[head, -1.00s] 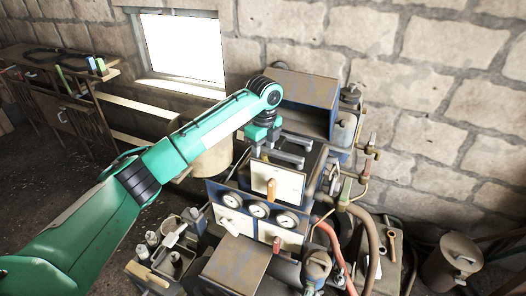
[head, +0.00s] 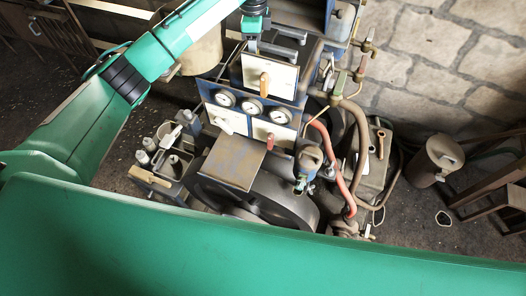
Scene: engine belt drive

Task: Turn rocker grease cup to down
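The engine unit fills the middle of the head view. I cannot tell for sure which fitting is the rocker grease cup. One candidate is a small cup-like fitting with a blue body (head: 309,160) at the right of the flywheel; its setting cannot be read. My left gripper (head: 283,41) is at the top, above the white panel with an orange lever (head: 264,84). Its two grey fingers look apart, with nothing visible between them. My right gripper is not in view.
Three round gauges (head: 252,107) sit below the panel. A red hose (head: 343,171) and pipes run down the right side. A metal can (head: 436,160) stands on the floor at right. A large green link of mine covers the bottom of the view.

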